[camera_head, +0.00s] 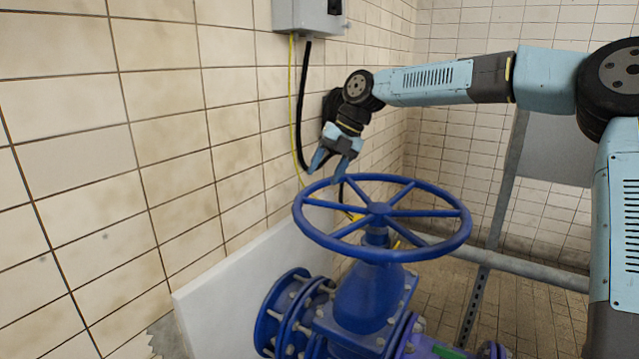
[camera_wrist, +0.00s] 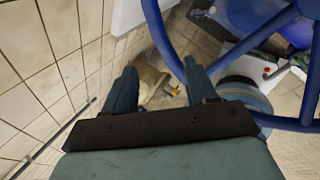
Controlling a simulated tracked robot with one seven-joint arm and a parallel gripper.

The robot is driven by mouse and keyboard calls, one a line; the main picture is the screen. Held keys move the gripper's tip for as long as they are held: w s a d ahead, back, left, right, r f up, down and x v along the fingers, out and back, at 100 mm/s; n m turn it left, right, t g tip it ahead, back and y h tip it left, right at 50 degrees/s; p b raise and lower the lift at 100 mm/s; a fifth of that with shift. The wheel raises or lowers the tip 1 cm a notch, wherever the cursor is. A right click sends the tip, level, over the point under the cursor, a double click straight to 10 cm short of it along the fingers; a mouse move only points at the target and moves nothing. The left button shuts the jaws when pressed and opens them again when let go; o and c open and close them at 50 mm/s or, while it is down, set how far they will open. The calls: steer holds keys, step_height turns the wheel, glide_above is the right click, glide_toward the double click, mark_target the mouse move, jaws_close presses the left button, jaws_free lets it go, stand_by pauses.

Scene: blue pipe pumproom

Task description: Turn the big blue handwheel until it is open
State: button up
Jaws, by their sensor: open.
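The big blue handwheel (camera_head: 378,213) lies roughly level on top of a blue valve body (camera_head: 365,295) in the head view. It has a round rim and several spokes. My gripper (camera_head: 326,172) is just above the wheel's far left rim, pointing down, with its fingers apart and nothing between them. In the wrist view, part of the blue handwheel (camera_wrist: 165,42) curves past the right finger of my gripper (camera_wrist: 160,88). The open fingers point toward the floor. I cannot tell whether a finger touches the rim.
A tiled wall (camera_head: 150,130) runs close along the left. A grey box (camera_head: 309,14) with a black cable and a yellow cable (camera_head: 291,110) hangs on it. A white panel (camera_head: 235,300) stands behind the pipe flange. A grey metal frame (camera_head: 508,262) stands at the right.

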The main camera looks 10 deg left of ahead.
steer(key=shift+d+r, duration=0.1)
steer(key=shift+r, duration=0.15)
